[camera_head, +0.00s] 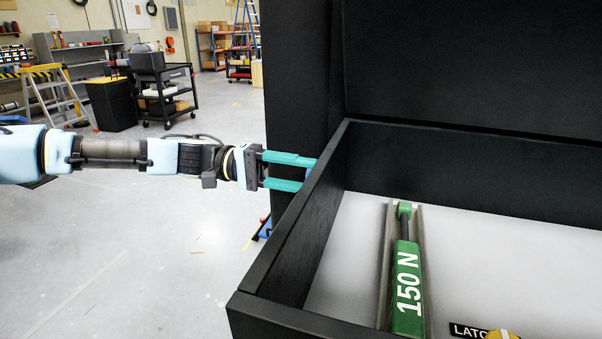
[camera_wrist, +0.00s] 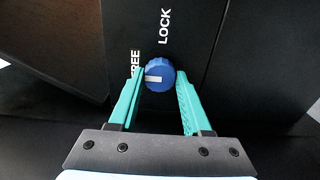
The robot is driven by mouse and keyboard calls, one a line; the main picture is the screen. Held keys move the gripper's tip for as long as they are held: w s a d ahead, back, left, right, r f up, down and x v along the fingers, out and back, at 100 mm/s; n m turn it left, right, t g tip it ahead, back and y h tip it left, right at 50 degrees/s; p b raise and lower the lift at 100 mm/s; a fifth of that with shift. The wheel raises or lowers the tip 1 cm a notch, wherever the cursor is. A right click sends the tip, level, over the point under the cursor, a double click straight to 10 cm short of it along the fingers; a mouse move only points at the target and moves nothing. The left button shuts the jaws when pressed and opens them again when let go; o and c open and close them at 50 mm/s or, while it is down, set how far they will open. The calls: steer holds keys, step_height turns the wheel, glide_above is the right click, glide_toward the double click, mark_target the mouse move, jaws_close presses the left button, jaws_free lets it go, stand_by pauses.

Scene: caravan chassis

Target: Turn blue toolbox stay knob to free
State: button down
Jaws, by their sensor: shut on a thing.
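The blue stay knob (camera_wrist: 160,74) shows in the wrist view on a black panel, between the two teal fingers of my gripper (camera_wrist: 156,82). A white mark on the knob lies roughly level, toward its left side. The white word LOCK is above the knob. My gripper is shut on the knob. In the head view my gripper (camera_head: 312,173) reaches the dark box's outer left side, where only a sliver of blue shows.
The dark box (camera_head: 310,222) has a pale floor holding a green strut (camera_head: 407,290) marked 150 N. A yellow knob (camera_head: 501,335) and a label starting LATC are at the lower edge. Open grey floor lies left; a black cart (camera_head: 166,95) and stepladder (camera_head: 55,95) stand behind.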

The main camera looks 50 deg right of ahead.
steer(key=shift+d, duration=0.1)
steer(key=shift+c, duration=1.7)
jaws_free()
steer(key=b+v, duration=0.4)
steer(key=v, duration=0.7)
steer(key=shift+s, duration=0.1)
